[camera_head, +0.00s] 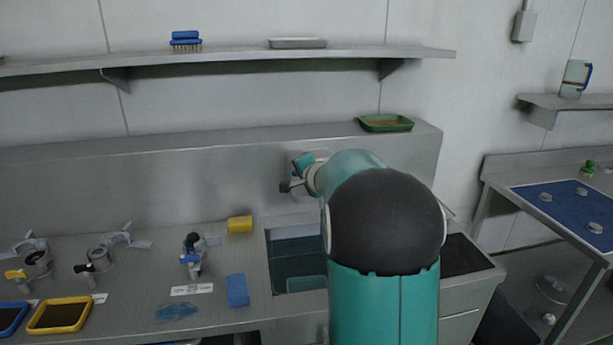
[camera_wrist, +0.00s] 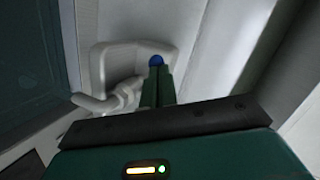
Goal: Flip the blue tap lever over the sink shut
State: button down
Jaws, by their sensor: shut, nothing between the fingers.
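The tap (camera_wrist: 118,68) is a pale grey fitting with a spout (camera_wrist: 92,103) to the left in the wrist view. Its blue lever (camera_wrist: 156,60) shows only as a small rounded blue end. My gripper (camera_wrist: 158,78) is shut and empty, its dark green fingers reaching up to the blue end. The fingertips are at or against it; I cannot tell whether they touch. The rest of the lever is hidden behind the fingers. In the head view my arm covers most of the tap, above the sink (camera_head: 283,234).
Bench taps (camera_head: 192,255) stand further left. A green tray (camera_head: 386,123) sits on the ledge above. A shelf (camera_head: 230,58) runs along the wall.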

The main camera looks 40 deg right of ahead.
aim_at(293, 174)
jog(key=w, duration=0.3)
jog(key=shift+w+a, duration=0.15)
jog(key=shift+w+a+r, duration=0.1)
jog(key=shift+w, duration=0.05)
dwell(0.7)
jog(key=shift+a, duration=0.1)
